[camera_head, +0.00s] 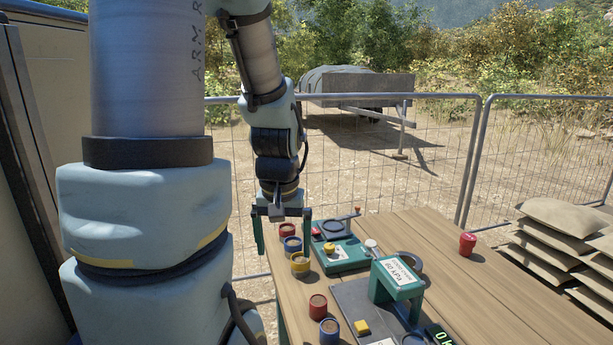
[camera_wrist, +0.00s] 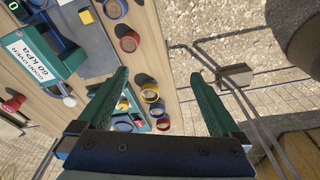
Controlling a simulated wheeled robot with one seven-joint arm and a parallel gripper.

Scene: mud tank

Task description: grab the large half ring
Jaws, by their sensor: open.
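A dark grey ring-shaped piece (camera_head: 414,259) lies on the table behind the green press frame, which hides part of it. I cannot tell whether it is a half ring or a full ring. Another dark round shape (camera_head: 333,228) sits on the green tray, and I cannot tell if it is a ring. My gripper (camera_head: 283,232) hangs pointing down at the table's far left edge, left of both pieces, open with nothing between its fingers. In the wrist view its spread green fingers (camera_wrist: 158,80) frame several small cups on the table below.
Red, blue and yellow cups (camera_head: 300,265) stand along the table's left edge. A green press frame (camera_head: 397,278) labelled 60 kPa stands on a grey plate. A red pot (camera_head: 467,244) stands at the right. The wooden table (camera_head: 480,290) is clear right of the press. Mesh fencing stands behind.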

